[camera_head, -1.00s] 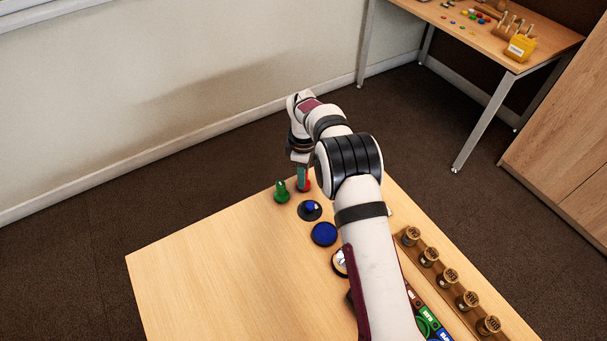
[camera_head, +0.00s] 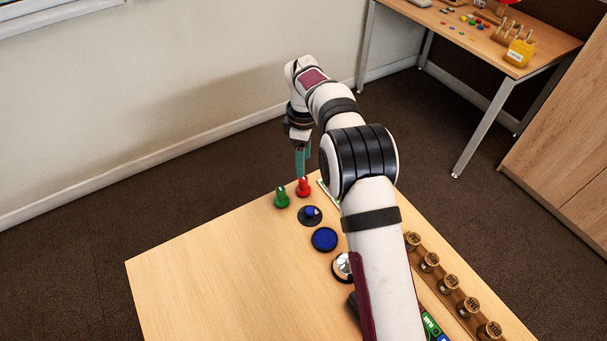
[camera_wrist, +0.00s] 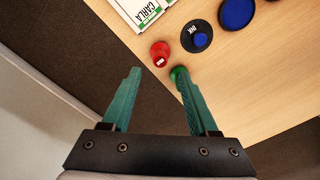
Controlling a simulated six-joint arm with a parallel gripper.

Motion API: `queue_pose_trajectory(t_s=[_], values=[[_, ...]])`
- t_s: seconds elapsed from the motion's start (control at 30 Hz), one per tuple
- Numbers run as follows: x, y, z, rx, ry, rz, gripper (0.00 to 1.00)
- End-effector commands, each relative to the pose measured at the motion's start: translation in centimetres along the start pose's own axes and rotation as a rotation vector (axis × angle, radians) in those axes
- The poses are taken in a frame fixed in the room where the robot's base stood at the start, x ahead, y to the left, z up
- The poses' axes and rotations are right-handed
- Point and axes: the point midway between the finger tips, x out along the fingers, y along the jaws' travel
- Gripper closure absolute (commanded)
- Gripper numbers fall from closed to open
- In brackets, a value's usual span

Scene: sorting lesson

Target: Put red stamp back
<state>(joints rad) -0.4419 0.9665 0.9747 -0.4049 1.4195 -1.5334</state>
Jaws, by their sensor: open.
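The red stamp (camera_head: 303,188) stands upright on the table near its far corner. It also shows in the wrist view (camera_wrist: 160,53), beyond and between my fingertips. The green stamp (camera_head: 282,195) stands just left of it in the head view; in the wrist view the green stamp (camera_wrist: 179,75) is partly behind the right fingertip. My gripper (camera_head: 301,165) is above the red stamp, open and empty. Its teal fingers (camera_wrist: 160,78) are spread apart in the wrist view, with nothing between them.
A dark round ink piece with a blue knob (camera_head: 310,213) and a blue pad (camera_head: 324,239) lie nearer. A silver bell (camera_head: 342,267) stands by my arm. A rack of labelled wooden pieces (camera_head: 449,283) is at right. White cards (camera_wrist: 138,12) lie near the red stamp. The table's left is clear.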

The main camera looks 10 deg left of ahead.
Motion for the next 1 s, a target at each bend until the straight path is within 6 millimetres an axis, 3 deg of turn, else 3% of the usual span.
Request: queue_pose_trajectory(t_s=[0.1, 0.33, 0.47, 0.57, 0.67, 0.7, 0.8, 0.9, 1.0], values=[[-2.2, 0.0, 0.0, 0.000, 0.001, 0.001, 0.40], [-3.5, 0.0, 0.1, 0.004, 0.001, -0.001, 0.40], [-6.9, -1.6, 3.0, 0.192, 0.014, -0.007, 0.40], [-11.8, -6.2, 8.2, 0.550, 0.036, -0.026, 0.40], [-15.1, -13.8, 13.5, 0.980, 0.057, -0.057, 0.40], [-15.6, -17.2, 15.2, 1.156, 0.065, -0.072, 0.40], [-15.1, -25.7, 18.1, 1.557, 0.076, -0.112, 0.40], [-13.1, -31.7, 19.2, 1.848, 0.081, -0.147, 0.40], [-11.6, -34.7, 19.5, 2.005, 0.080, -0.167, 0.40]])
